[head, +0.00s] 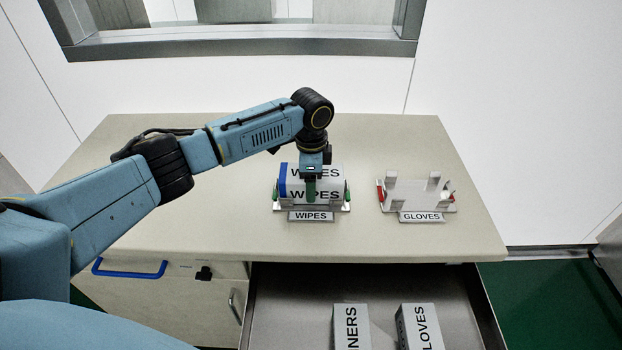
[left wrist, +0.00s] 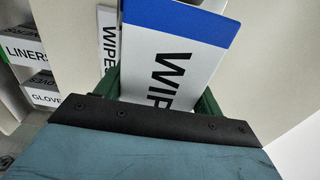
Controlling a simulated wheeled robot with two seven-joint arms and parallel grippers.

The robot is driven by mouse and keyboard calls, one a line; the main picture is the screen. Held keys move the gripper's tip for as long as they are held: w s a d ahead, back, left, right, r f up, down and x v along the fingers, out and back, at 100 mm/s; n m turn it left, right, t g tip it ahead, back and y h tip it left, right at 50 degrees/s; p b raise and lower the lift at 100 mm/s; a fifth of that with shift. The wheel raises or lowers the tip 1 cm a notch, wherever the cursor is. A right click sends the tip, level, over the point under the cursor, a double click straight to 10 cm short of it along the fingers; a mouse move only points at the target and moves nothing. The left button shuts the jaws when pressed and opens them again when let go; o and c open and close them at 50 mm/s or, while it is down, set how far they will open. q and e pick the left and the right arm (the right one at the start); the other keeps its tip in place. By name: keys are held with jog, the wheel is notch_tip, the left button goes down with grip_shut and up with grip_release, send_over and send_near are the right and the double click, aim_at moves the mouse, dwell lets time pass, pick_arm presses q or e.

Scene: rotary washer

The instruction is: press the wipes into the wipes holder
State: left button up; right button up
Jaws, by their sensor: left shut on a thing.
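The wipes box (head: 329,188), white with a blue end, sits in or just over the wipes holder (head: 281,206) on the counter. The holder carries a WIPES label (head: 311,216) at its front. My left gripper (head: 310,190) comes down from above and is shut on the wipes box. In the left wrist view, the wipes box (left wrist: 172,45) fills the space between the green fingers of the left gripper (left wrist: 160,90). Whether the box is fully seated cannot be told. My right gripper is not in view.
The gloves holder (head: 440,194) stands empty to the right on the counter (head: 210,220). Below, an open drawer (head: 285,320) holds a liners box (head: 350,325) and a gloves box (head: 418,325). The counter left of the wipes holder is clear.

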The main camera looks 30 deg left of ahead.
pick_arm(q)
jog(key=o, duration=1.2)
jog(key=shift+f, duration=0.1)
notch_tip(320, 180, up, 13)
jog(key=shift+r, duration=0.2)
jog(key=shift+s, duration=0.1)
